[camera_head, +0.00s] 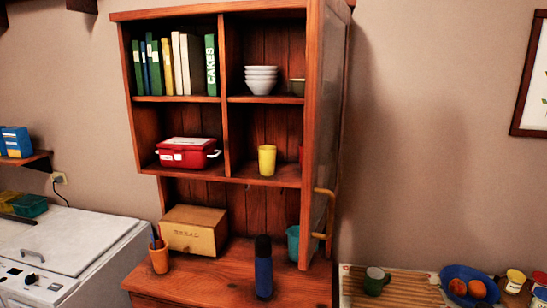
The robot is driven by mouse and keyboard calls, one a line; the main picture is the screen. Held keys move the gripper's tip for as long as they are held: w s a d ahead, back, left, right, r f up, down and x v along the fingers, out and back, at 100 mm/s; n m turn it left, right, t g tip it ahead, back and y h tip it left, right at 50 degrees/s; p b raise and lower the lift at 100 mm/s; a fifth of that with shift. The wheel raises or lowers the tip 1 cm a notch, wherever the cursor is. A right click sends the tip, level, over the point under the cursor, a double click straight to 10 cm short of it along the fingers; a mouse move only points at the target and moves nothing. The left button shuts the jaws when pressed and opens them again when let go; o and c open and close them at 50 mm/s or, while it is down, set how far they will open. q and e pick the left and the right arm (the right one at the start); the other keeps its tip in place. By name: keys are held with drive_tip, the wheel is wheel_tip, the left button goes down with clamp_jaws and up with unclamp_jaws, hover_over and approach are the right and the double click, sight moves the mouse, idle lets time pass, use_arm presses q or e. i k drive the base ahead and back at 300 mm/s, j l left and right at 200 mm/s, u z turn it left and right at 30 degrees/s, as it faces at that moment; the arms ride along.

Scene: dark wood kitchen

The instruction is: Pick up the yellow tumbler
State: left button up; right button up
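The yellow tumbler (267,160) stands upright on the middle shelf of the wooden cabinet (225,97), in the right-hand compartment. The space in front of it is open in the head view. A sliver of a red thing (301,155) shows to its right, mostly hidden by the cabinet's open door (325,130). Neither of my grippers shows in this view.
The door with its brass handle stands open at the right of the shelves. A red pot (187,152) sits in the compartment to the left. White bowls (261,80) are stacked above.

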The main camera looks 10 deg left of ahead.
sight(267, 161)
drive_tip(key=j, duration=0.4)
drive_tip(key=i+j+u, duration=0.15)
drive_tip(key=j, duration=0.25)
drive_tip(key=i+j, duration=0.1)
drive_tip(key=j, duration=0.25)
drive_tip(key=i+j+u, duration=0.1)
drive_tip(key=j, duration=0.3)
drive_tip(key=i+j+u, duration=0.1)
drive_tip(key=j, duration=0.3)
